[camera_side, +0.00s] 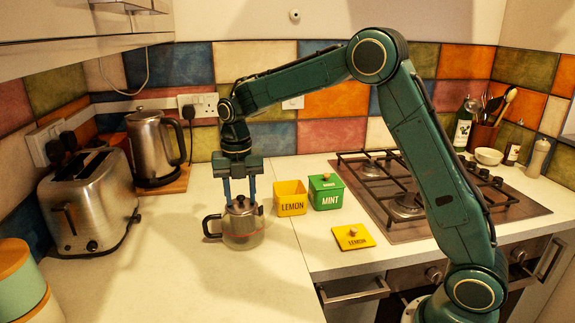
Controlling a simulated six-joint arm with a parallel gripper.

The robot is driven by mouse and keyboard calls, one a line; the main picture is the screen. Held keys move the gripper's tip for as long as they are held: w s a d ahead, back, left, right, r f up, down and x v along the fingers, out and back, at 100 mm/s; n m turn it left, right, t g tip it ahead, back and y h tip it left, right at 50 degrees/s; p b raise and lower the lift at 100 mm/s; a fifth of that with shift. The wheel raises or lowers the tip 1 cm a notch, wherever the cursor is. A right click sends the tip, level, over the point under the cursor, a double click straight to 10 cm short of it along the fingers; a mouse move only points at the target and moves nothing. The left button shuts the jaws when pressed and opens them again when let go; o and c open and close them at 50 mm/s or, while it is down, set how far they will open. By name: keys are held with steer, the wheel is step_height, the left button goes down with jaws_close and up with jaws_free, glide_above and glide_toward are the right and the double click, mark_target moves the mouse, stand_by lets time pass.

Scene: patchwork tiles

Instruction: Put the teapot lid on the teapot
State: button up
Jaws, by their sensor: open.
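A glass teapot (243,236) with a dark handle on its left stands on the left counter, near the gap before the hob section. The metallic teapot lid (240,210), with a small knob, is at the teapot's top opening and looks roughly level. I cannot tell whether it is fully seated. My gripper (240,199) points straight down above the teapot. Its two blue fingers are open, one on each side of the lid's knob, and partly hide the lid.
A yellow LEMON box (291,203), open on top, and a green MINT box (326,196) stand right of the teapot. The yellow LEMON lid (353,237) lies flat in front. A toaster (90,208) and kettle (153,145) stand left. The front counter is clear.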

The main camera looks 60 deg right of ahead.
mark_target(240, 197)
steer(key=shift+r, duration=0.15)
step_height(240, 197, up, 12)
stand_by(0.6)
steer(key=shift+r, duration=0.1)
stand_by(0.5)
steer(key=s+r+m+t, duration=0.3)
steer(key=s+r+m, duration=0.1)
steer(key=s+m, duration=1.05)
steer(key=s+f+m+t, duration=0.1)
steer(key=s+f+m, duration=0.1)
steer(key=s+m, duration=0.2)
steer(key=s+f+m, duration=0.2)
steer(key=s+m, duration=0.2)
steer(key=s, duration=0.3)
steer(key=s+a+f+m+t, duration=0.1)
steer(key=s+f+m, duration=0.1)
steer(key=s+m, duration=0.2)
steer(key=shift+s+f+t, duration=0.3)
steer(key=shift+s, duration=0.65)
